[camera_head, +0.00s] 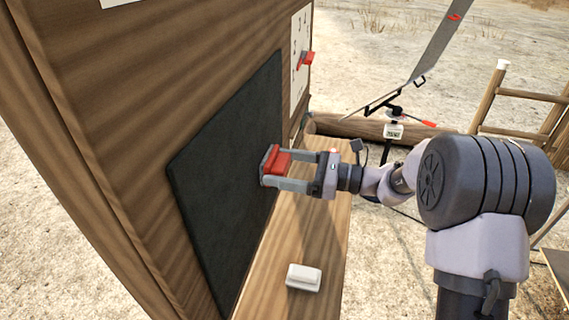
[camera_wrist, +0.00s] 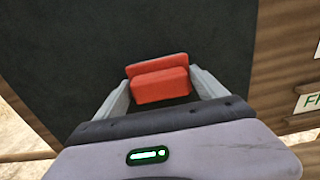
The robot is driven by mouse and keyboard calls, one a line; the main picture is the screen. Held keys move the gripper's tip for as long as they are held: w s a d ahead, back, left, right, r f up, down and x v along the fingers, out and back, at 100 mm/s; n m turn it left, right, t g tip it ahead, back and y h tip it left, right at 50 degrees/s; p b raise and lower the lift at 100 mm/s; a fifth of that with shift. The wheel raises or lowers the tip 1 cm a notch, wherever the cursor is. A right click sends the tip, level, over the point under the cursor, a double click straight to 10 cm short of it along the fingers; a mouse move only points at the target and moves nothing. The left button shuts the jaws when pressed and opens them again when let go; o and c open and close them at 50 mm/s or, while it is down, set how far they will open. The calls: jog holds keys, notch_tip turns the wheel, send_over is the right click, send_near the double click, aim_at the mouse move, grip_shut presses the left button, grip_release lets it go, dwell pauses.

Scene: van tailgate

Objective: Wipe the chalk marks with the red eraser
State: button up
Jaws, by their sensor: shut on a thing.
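The red eraser (camera_head: 273,164) is held between the two fingers of my gripper (camera_head: 284,168), in front of the dark chalkboard (camera_head: 225,165). In the wrist view the eraser (camera_wrist: 160,84) sits between the fingertips (camera_wrist: 161,90), its wide pad towards the board. The eraser is at or very close to the board surface; I cannot tell if it touches. No chalk marks can be made out on the visible dark surface. The part of the board behind the eraser and gripper is hidden.
A white block (camera_head: 303,277) lies on the wooden shelf (camera_head: 325,225) below the board. A white sheet (camera_head: 299,70) with a red item (camera_head: 305,61) is on the panel beyond the board. A tilted panel (camera_head: 432,55) and a wooden ladder-like frame (camera_head: 520,96) stand to the right.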

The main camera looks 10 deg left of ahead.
jog(key=shift+s+a+b, duration=0.2)
jog(key=shift+s+b, duration=0.05)
jog(key=shift+s, duration=2.25)
jog(key=shift+s+a+b, duration=0.2)
jog(key=shift+s+b, duration=0.1)
jog(key=shift+s, duration=2.25)
jog(key=shift+s+a+b, duration=0.2)
jog(key=shift+s+b, duration=0.05)
jog(key=shift+s, duration=2.25)
jog(key=shift+d+f, duration=0.1)
jog(key=shift+d, duration=0.25)
jog(key=shift+s+d+b, duration=0.2)
jog(key=shift+d+b, duration=0.25)
jog(key=shift+d, duration=2.1)
jog(key=d, duration=0.3)
jog(key=shift+s, duration=0.15)
